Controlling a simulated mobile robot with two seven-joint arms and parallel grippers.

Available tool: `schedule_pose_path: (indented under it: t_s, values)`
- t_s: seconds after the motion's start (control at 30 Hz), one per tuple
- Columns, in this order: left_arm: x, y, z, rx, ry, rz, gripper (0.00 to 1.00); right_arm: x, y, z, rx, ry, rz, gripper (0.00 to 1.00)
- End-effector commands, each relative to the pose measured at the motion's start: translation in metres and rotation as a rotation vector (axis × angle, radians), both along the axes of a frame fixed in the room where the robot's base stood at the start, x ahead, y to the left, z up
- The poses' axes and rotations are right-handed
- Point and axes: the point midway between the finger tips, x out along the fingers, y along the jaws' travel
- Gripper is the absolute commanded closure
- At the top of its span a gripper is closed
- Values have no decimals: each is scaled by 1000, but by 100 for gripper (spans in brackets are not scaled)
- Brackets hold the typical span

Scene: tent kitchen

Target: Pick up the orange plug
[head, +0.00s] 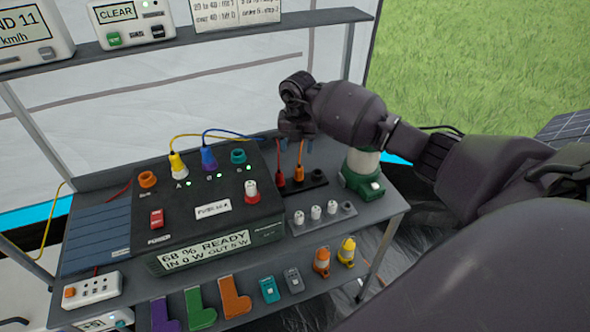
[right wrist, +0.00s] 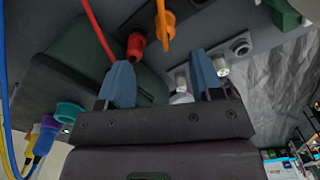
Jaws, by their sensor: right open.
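The orange plug (head: 298,174) stands upright in a small dark socket strip (head: 318,181) right of the power station, beside a red plug (head: 281,179). A thin orange cable rises from it towards my right gripper (head: 297,141). In the right wrist view the orange plug (right wrist: 165,22) is near the top, and the red plug (right wrist: 135,45) is left of it. My right gripper (right wrist: 163,68) is open, its two blue fingertips spread and apart from the orange plug, with nothing held between them. My left gripper is in neither view.
The dark power station (head: 215,190) has yellow, blue and teal plugs on top. White-topped pegs (head: 316,212) stand in a grey strip in front. A green-based lantern (head: 362,172) stands close on the right. Several small coloured items line the shelf's front.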

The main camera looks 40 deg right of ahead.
Motion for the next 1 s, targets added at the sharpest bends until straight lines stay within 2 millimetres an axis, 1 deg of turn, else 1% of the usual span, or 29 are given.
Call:
schedule_pose_path:
  t_s: [0.03, 0.23, 0.3, 0.47, 0.53, 0.7, 0.8, 0.9, 1.0]
  values:
    - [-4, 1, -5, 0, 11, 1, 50, -1, 0, -9, 0, 5, -1, 40]
    - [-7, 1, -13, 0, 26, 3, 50, -1, 0, -39, 1, 4, -1, 40]
    - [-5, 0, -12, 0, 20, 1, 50, -1, 0, -45, 0, 4, -1, 40]
    - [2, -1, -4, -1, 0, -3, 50, -2, 0, -51, 1, 1, 0, 40]
    - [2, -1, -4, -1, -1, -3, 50, -3, 0, -57, 1, 2, 0, 40]
    - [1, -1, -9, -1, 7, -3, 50, -8, -1, -81, 2, 6, -1, 40]
    - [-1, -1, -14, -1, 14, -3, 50, -7, -1, -94, 1, 3, -1, 40]
    - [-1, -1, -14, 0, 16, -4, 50, -7, -1, -99, 1, 2, 0, 40]
    - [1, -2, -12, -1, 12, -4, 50, -7, -2, -98, 0, 0, 1, 40]
